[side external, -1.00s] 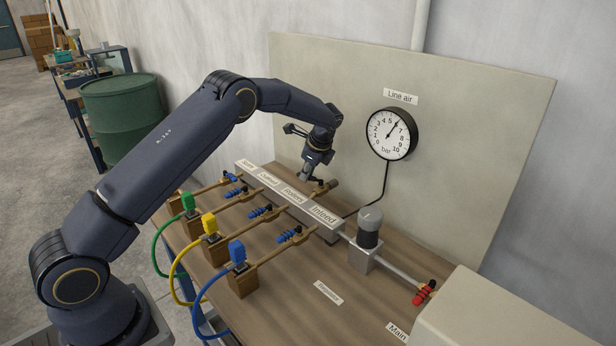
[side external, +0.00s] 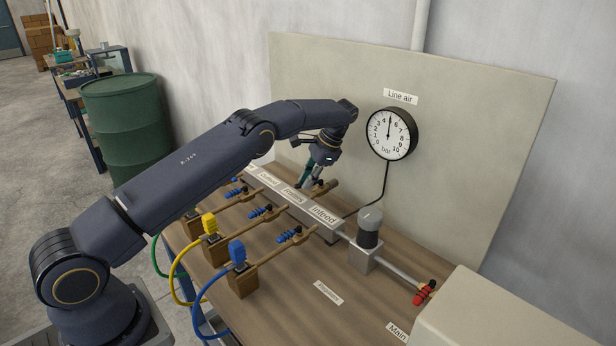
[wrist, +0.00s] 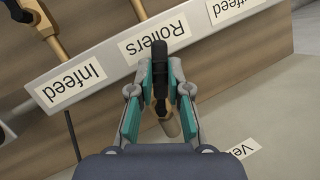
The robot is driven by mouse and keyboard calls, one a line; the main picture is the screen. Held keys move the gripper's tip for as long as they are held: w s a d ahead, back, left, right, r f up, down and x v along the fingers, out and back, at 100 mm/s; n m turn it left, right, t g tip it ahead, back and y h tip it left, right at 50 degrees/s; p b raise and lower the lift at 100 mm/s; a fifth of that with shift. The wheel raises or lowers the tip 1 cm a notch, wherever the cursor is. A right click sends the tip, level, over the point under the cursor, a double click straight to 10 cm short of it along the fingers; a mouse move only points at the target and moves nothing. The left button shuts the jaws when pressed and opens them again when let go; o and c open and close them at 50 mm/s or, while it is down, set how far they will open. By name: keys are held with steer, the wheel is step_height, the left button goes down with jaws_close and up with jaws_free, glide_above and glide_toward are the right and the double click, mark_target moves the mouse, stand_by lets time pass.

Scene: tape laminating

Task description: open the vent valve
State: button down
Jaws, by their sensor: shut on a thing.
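The vent valve's brass stub (side external: 328,186) sticks out behind the manifold, towards the back panel. In the wrist view the brass end (wrist: 171,126) shows below a dark lever (wrist: 160,85). My gripper (wrist: 160,66) is shut on this lever, with one teal-and-grey finger on each side. In the side view my gripper (side external: 308,186) is at the valve, and its fingers hide most of the lever. A partly cut-off label starting "Ve" (wrist: 245,149) shows nearby. The Line air gauge (side external: 389,133) has its needle near 5.
The grey manifold (side external: 325,228) carries labels, including Infeed and Rollers. Branch pipes with blue-handled valves (side external: 290,236) run from it to the front. A filter unit (side external: 368,238) and a red-handled valve (side external: 425,292) stand to the right. The back panel (side external: 480,130) rises close behind.

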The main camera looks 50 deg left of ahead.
steer(key=shift+d+n+h, duration=0.3)
steer(key=shift+d+n, duration=0.05)
steer(key=shift+n, duration=0.35)
steer(key=c, duration=1.1)
jaws_free()
steer(key=shift+s, duration=0.1)
